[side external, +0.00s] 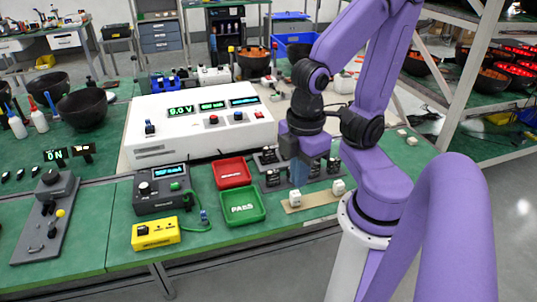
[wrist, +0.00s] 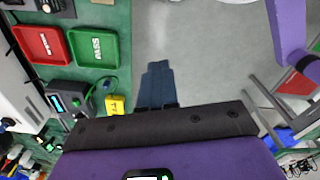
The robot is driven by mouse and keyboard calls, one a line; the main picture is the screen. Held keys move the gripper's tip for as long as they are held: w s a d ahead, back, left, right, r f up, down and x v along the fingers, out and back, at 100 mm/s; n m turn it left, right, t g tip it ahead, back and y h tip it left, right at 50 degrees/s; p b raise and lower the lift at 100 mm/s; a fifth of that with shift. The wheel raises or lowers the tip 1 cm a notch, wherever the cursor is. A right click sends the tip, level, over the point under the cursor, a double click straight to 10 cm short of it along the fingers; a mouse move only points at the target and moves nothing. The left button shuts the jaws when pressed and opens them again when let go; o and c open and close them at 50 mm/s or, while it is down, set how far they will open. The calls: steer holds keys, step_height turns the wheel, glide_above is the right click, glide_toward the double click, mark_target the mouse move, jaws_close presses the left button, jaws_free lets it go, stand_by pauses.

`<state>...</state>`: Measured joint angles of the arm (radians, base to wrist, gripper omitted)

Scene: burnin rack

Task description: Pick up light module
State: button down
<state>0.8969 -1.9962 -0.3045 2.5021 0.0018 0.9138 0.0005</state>
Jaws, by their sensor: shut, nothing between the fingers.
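I cannot tell for sure which is the light module. My gripper (side external: 299,180) points down with its blue fingers together, and in the picture its tips are just above the left module. I cannot tell whether they touch it. The gripper also shows in the wrist view (wrist: 157,68), shut and empty against grey floor; no white module is visible there.
A green PASS tray (side external: 241,207) and a red tray (side external: 232,173) lie left of the gripper. Dark sockets (side external: 271,178) stand behind it. A large white power unit (side external: 200,118), a dark tester (side external: 162,189) and a yellow box (side external: 155,234) are further left.

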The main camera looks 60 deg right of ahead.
steer(key=c, duration=0.9)
jaws_free()
